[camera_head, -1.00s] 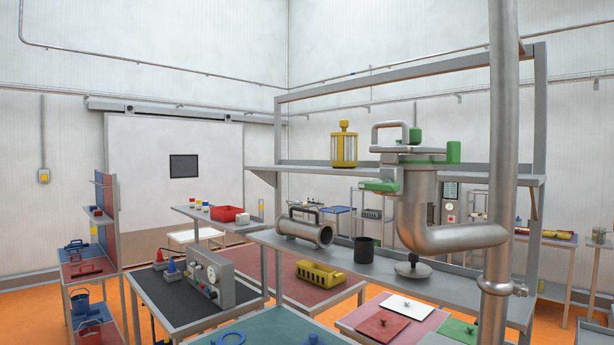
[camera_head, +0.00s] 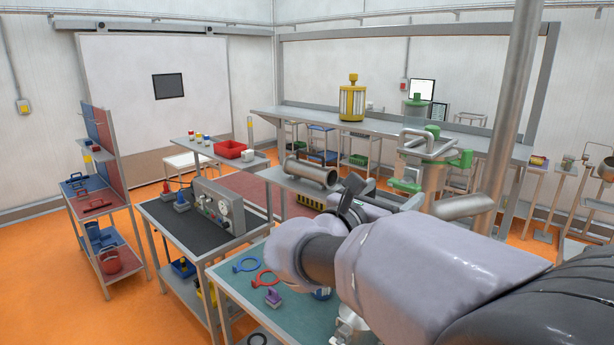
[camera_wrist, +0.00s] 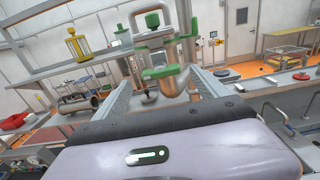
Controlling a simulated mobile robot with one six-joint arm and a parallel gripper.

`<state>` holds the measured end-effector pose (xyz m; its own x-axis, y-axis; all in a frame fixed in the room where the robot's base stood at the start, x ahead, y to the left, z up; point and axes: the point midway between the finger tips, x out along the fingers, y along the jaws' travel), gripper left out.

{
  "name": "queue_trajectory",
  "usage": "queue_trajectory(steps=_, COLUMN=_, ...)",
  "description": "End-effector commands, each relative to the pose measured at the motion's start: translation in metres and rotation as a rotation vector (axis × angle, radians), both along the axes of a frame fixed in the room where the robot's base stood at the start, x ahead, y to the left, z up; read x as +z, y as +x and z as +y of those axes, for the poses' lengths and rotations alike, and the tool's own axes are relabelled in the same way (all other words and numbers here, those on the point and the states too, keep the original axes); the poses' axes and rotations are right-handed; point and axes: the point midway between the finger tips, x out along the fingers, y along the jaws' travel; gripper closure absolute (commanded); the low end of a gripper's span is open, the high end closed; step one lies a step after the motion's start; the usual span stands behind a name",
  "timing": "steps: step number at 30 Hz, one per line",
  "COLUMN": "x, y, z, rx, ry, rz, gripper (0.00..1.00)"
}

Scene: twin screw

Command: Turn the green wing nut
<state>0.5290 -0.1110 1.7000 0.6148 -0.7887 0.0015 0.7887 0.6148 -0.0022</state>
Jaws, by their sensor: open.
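A grey metal pipe fitting (camera_head: 433,178) stands at the right of the head view, with a looped metal handle and several green parts. A low green part (camera_head: 405,185) juts out on its near left side. A green knob (camera_head: 433,130) is on top and another green part (camera_head: 464,158) is at its right. I cannot tell which one is the wing nut. In the wrist view the low green part (camera_wrist: 162,71) lies ahead, framed between the fingertips of my gripper (camera_wrist: 161,77). My gripper is open and empty, apparently short of the fitting. My arm hides part of the fitting's surroundings.
A thick vertical pipe (camera_head: 513,110) rises right of the fitting. A grey shelf (camera_head: 300,121) behind bears a yellow caged cylinder (camera_head: 352,100). A metal pipe piece (camera_head: 311,172) lies left of the fitting. A teal table (camera_head: 232,288) with coloured rings is below my arm.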

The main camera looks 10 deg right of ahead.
Motion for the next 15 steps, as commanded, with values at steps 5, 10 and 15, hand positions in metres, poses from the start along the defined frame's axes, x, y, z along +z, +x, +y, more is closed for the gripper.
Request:
queue_trajectory(steps=5, x=0.002, y=0.019, z=-0.025, rx=-0.002, ry=0.000, rz=0.000, gripper=0.16)
queue_trajectory(steps=10, x=0.000, y=0.025, z=-0.033, rx=0.000, ry=0.001, rz=0.000, gripper=0.16)
queue_trajectory(steps=15, x=0.000, y=0.025, z=-0.033, rx=0.001, ry=0.001, rz=0.000, gripper=0.16)
